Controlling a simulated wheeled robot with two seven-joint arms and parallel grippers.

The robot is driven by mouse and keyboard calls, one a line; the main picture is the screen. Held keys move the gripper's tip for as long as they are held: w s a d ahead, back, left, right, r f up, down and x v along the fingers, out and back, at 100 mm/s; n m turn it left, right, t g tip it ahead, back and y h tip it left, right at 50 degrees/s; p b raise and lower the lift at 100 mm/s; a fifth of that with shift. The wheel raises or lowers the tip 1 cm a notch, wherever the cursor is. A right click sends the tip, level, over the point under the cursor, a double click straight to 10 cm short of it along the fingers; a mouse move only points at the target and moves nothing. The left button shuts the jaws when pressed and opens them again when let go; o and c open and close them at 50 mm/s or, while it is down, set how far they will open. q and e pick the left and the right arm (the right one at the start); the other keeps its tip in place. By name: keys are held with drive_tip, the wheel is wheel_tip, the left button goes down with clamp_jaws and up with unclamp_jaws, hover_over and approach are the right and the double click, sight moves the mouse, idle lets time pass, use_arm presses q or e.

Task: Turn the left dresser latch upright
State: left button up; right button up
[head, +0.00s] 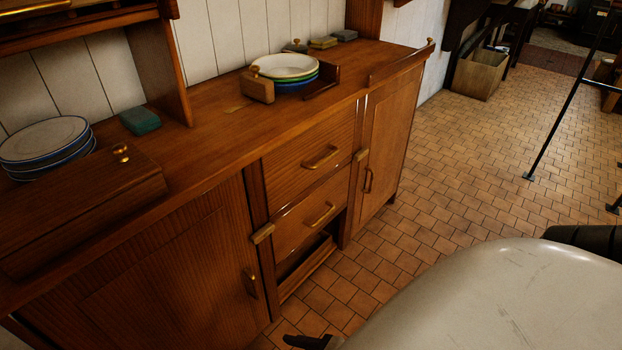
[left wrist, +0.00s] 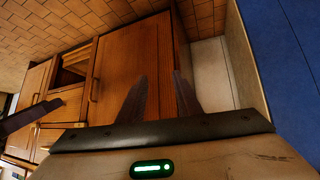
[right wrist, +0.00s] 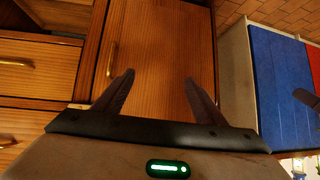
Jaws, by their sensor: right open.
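The left dresser latch (head: 262,233) is a small light-wood bar. It lies roughly level across the post between the left door (head: 180,270) and the drawers. In the right wrist view the latch (right wrist: 78,106) shows just left of my gripper's base, partly cut off by it. My right gripper (right wrist: 160,82) is open and empty, its fingers in front of the left door. My left gripper (left wrist: 161,85) is open and empty, also facing that door.
A second latch (head: 360,154) sits by the right door (head: 385,130). Brass handles stick out from the drawers (head: 320,158) and left door (head: 251,283). Plates (head: 45,140) and a wooden box (head: 90,200) stand on top. The tiled floor (head: 480,160) at right is mostly clear.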

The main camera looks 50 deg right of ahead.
drive_tip(key=shift+o, duration=1.3)
drive_tip(key=w+d+f+t+h+b, duration=0.1)
drive_tip(key=w+d+t+b, duration=0.3)
drive_tip(key=w+d, duration=0.4)
drive_tip(key=shift+d+f+m+b, duration=0.3)
drive_tip(key=shift+d+f, duration=0.1)
drive_tip(key=shift+d, duration=0.4)
drive_tip(key=t+b, duration=0.4)
approach(265, 234)
drive_tip(key=w, duration=0.3)
drive_tip(key=w+b, duration=0.1)
drive_tip(key=w, duration=0.2)
drive_tip(key=shift+w+a, duration=0.25)
drive_tip(key=shift+w, duration=0.95)
use_arm(q)
wheel_tip(265, 234, down, 7)
drive_tip(key=d, duration=0.1)
drive_tip(key=shift+w+r+h, duration=0.15)
drive_tip(key=shift+w+h, duration=0.15)
drive_tip(key=shift+h, duration=0.1)
drive_tip(key=shift+d, duration=0.1)
use_arm(e)
drive_tip(key=shift+c, duration=0.4)
drive_tip(key=c, duration=1)
use_arm(q)
drive_tip(key=shift+s, duration=0.1)
